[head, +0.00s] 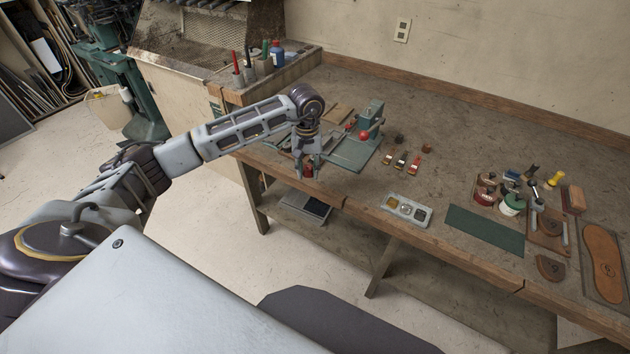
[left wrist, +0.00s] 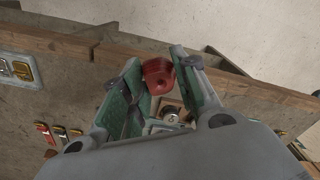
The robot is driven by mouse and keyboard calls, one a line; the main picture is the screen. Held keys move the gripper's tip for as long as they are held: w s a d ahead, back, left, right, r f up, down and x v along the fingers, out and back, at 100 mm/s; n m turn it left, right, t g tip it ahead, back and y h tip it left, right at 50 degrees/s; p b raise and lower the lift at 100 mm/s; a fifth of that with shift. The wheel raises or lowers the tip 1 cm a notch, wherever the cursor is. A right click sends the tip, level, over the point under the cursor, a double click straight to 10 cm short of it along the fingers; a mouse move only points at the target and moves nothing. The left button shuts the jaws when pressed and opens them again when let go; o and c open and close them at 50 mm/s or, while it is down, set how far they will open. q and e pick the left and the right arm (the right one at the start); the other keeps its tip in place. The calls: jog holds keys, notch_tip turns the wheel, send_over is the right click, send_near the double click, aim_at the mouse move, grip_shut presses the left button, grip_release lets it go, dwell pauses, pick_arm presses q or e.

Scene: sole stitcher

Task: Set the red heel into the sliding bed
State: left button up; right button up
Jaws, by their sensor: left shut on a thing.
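My left gripper (head: 306,172) hangs at the front edge of the bench, beside the green stitcher. In the left wrist view, the left gripper (left wrist: 160,78) is shut on the red heel (left wrist: 157,72), which sits between its fingertips. In the head view the heel is mostly hidden by the fingers; only a little red shows. The stitcher's green bed plate (head: 350,154) lies just right of the gripper, with an upright head and a red ball knob behind it. I cannot tell which part is the sliding bed. My right gripper is not in view.
Several small coloured clips (head: 401,161) lie right of the stitcher. A grey tray (head: 423,220) with compartments is near the front edge, beside a green mat (head: 484,230). Jars and tools crowd the right end. The bench back is clear.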

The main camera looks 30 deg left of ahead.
pick_arm(q)
jog(key=shift+w+a+r+n, duration=0.15)
jog(key=shift+a+r+n, duration=0.55)
jog(key=shift+n, duration=0.3)
jog(key=shift+w+a+r+n, duration=0.1)
jog(key=shift+a+r+n, duration=0.2)
jog(key=shift+n, duration=0.95)
jog(key=shift+s+a+r+n, duration=0.15)
jog(key=shift+a+n, duration=0.25)
jog(key=shift+n, duration=0.9)
jog(key=shift+w+a+r+n, duration=0.15)
jog(key=shift+a+r+n, duration=0.15)
jog(key=shift+n, duration=0.95)
jog(key=shift+w+n, duration=0.15)
jog(key=shift+n, duration=0.25)
